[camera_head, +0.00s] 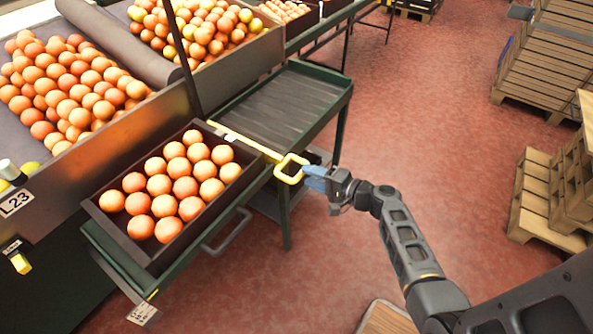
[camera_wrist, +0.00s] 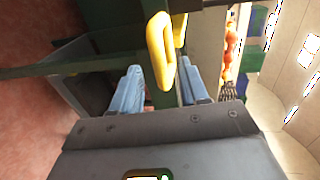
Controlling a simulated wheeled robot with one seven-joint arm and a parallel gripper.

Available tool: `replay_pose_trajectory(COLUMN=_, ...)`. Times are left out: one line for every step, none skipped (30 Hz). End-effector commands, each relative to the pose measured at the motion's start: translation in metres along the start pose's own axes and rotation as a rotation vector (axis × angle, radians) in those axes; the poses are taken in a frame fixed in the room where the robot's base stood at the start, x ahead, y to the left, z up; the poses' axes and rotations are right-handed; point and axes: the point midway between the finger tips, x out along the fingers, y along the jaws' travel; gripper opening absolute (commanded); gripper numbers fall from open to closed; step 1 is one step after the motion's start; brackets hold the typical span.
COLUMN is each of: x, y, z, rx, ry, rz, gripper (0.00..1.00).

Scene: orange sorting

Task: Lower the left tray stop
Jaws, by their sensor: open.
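The yellow tray stop (camera_head: 248,145) is a bar running across the green rack, along the right side of a dark tray (camera_head: 243,142) full of oranges. A yellow loop handle (camera_head: 291,168) sits at its near end, at the rack's front edge. My gripper (camera_head: 312,178), with blue fingers, is just right of the handle and points at it. In the wrist view the handle (camera_wrist: 162,50) shows between the open fingers (camera_wrist: 161,74), its lower end between them in the picture. I cannot tell whether a finger touches it.
The roller rack (camera_head: 285,105) right of the bar is empty. A grey rail (camera_head: 228,232) hangs below the rack's front. Wooden pallets (camera_head: 545,75) stand at the right. Red floor (camera_head: 420,130) between is clear. Orange bins (camera_head: 70,85) lie behind the rack.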

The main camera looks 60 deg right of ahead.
Motion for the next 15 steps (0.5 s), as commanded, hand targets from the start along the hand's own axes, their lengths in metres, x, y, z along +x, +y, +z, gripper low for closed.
replay_pose_trajectory(x=0.009, y=-0.001, z=0.0, rx=-0.001, ry=-0.001, rz=0.0, gripper=0.44)
replay_pose_trajectory(x=0.014, y=-0.001, z=0.0, rx=-0.001, ry=-0.001, rz=0.0, gripper=0.44)
replay_pose_trajectory(x=0.02, y=-0.001, z=0.0, rx=-0.001, ry=-0.002, rz=0.0, gripper=0.44)
replay_pose_trajectory(x=0.025, y=-0.001, z=0.0, rx=-0.002, ry=-0.001, rz=0.0, gripper=0.44)
replay_pose_trajectory(x=0.029, y=-0.001, z=0.0, rx=-0.001, ry=-0.001, rz=0.001, gripper=0.44)
replay_pose_trajectory(x=0.035, y=-0.001, z=0.0, rx=-0.001, ry=-0.001, rz=0.001, gripper=0.44)
replay_pose_trajectory(x=0.038, y=0.0, z=0.0, rx=0.0, ry=-0.001, rz=0.001, gripper=0.44)
replay_pose_trajectory(x=0.042, y=0.0, z=0.0, rx=-0.001, ry=-0.001, rz=0.001, gripper=0.44)
replay_pose_trajectory(x=0.046, y=-0.001, z=0.0, rx=-0.002, ry=-0.001, rz=0.001, gripper=0.44)
replay_pose_trajectory(x=0.049, y=0.0, z=0.001, rx=-0.002, ry=-0.001, rz=0.001, gripper=0.44)
replay_pose_trajectory(x=0.051, y=0.0, z=0.001, rx=-0.002, ry=-0.001, rz=0.002, gripper=0.44)
replay_pose_trajectory(x=0.053, y=0.0, z=0.001, rx=-0.002, ry=-0.001, rz=0.002, gripper=0.44)
replay_pose_trajectory(x=0.054, y=0.0, z=0.001, rx=-0.002, ry=-0.001, rz=0.002, gripper=0.44)
replay_pose_trajectory(x=0.055, y=0.0, z=0.001, rx=-0.002, ry=-0.001, rz=0.002, gripper=0.44)
replay_pose_trajectory(x=0.056, y=0.0, z=0.0, rx=-0.002, ry=0.0, rz=0.002, gripper=0.44)
